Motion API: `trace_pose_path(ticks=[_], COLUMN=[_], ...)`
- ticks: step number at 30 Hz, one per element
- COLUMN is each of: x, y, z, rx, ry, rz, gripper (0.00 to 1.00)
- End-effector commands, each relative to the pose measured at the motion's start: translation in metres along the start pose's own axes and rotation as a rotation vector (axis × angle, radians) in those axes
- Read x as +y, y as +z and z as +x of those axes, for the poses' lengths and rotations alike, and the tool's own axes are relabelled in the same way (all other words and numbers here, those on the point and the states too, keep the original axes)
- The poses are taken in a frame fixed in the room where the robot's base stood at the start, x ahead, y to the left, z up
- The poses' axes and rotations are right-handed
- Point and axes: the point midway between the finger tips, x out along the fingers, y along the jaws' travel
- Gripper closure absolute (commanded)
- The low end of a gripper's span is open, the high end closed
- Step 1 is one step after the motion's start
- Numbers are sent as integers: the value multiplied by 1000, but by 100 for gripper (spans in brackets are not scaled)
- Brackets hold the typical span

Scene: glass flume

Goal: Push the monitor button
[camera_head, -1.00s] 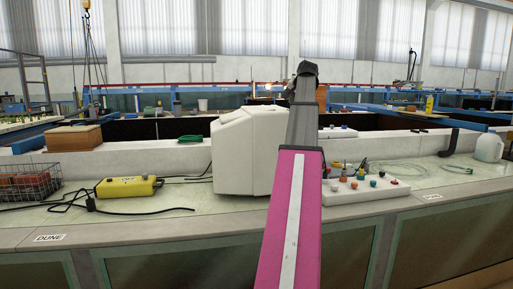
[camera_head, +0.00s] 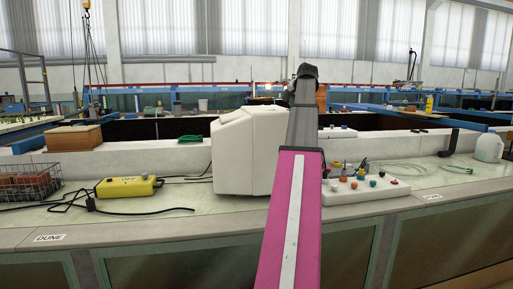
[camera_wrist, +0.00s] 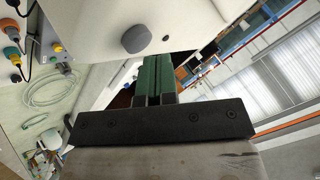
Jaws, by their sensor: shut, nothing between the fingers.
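The white monitor casing (camera_head: 238,150) stands on the counter, left of my arm in the head view. In the wrist view its white casing (camera_wrist: 95,22) fills the upper part, with a dark grey rounded button (camera_wrist: 137,38) and a tiny dark spot to the button's right. My gripper (camera_wrist: 157,60) shows there as two green fingers, shut together and empty. The fingertips lie just below and right of the button in the picture, at the casing's edge; I cannot tell whether they touch it. In the head view my arm hides the gripper, and the button does not show.
A white control box (camera_head: 362,188) with coloured plugs sits right of my arm. Coiled clear tubing (camera_head: 455,167) and a jug (camera_head: 488,147) are farther right. A yellow device (camera_head: 127,187) with black cables and a wire basket (camera_head: 28,183) are on the left.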

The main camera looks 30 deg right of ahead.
Motion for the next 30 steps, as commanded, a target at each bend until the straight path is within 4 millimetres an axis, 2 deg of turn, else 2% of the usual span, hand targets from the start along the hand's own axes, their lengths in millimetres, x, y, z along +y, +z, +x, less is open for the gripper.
trace_pose_path(ticks=[30], x=[4], y=[4], z=[5], rx=[0], ry=[0], rz=[0], gripper=[100])
